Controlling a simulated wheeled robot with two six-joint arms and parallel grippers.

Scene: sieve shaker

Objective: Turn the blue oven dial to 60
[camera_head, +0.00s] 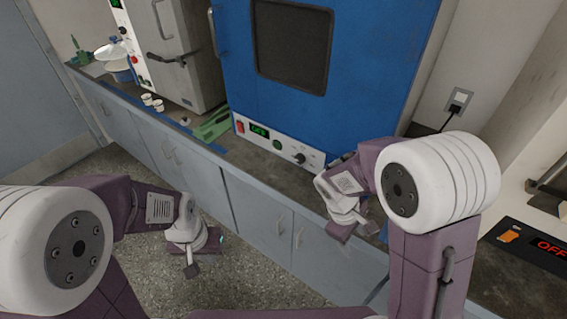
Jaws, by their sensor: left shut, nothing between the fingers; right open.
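The blue oven (385,50) stands on the counter at the back centre, with a dark window in its door. Its white control panel (268,148) runs along the bottom, with a red switch (240,127), a small green-lit display (259,131) and a black dial (299,158). The dial's pointer is too small to read. My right gripper (350,230) is open and empty, in front of the counter edge, below and right of the dial and apart from it. My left gripper (193,266) is shut and empty, low over the floor in front of the cabinets.
A grey oven (185,70) stands left of the blue one. Small white cups (152,102) and a green rack (212,127) sit on the counter. A device with a red OFF display (545,247) is at the right. A wall outlet (458,99) has a cord.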

